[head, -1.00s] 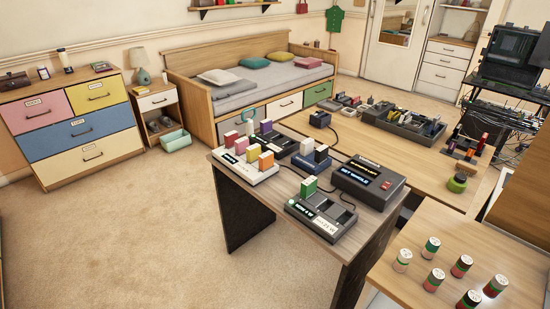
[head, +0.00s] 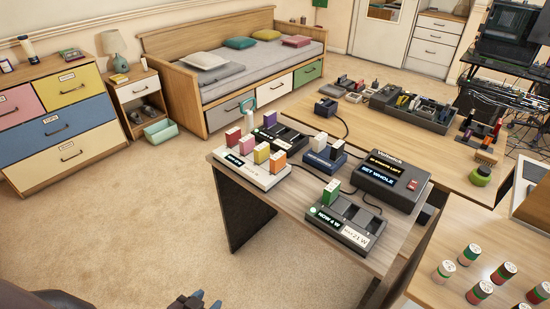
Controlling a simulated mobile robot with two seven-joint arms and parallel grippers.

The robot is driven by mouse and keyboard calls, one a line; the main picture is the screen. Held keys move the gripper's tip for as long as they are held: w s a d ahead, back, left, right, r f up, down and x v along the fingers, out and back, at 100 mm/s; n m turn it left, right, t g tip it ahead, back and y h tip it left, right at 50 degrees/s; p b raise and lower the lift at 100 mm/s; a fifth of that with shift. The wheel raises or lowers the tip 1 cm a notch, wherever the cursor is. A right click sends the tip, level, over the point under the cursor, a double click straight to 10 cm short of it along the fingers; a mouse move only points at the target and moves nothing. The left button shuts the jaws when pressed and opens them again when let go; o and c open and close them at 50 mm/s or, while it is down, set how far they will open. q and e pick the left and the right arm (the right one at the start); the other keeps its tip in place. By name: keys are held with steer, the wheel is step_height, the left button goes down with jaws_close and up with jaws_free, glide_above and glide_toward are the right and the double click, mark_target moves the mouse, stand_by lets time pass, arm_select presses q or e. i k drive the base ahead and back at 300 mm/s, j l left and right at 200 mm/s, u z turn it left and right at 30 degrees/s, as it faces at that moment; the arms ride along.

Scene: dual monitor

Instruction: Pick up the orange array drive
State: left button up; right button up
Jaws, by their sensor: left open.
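The orange array drive (head: 278,161) stands upright at the near right end of a white dock (head: 256,176) on the small grey-topped table. A yellow drive (head: 262,153) stands beside it, with a pink-white drive (head: 247,144) and a red drive (head: 233,137) further along the row. My left gripper (head: 205,300) shows only in part at the bottom edge, over the carpet. It is open, well below and left of the table in the picture, and apart from every drive. My right gripper is not in view.
A black dock (head: 345,222) with a green drive (head: 332,191) and a dark box (head: 392,181) share the tabletop. Other docks stand behind. A wooden desk (head: 440,165) adjoins at right. Open carpet (head: 130,235) lies at left.

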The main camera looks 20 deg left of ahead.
mark_target(277, 160)
steer(key=i+j, duration=0.15)
steer(key=j, duration=0.25)
steer(key=i+j, duration=0.1)
steer(key=j, duration=0.35)
steer(key=i+j, duration=0.15)
steer(key=j, duration=0.25)
steer(key=i+j+z, duration=0.1)
steer(key=j, duration=0.35)
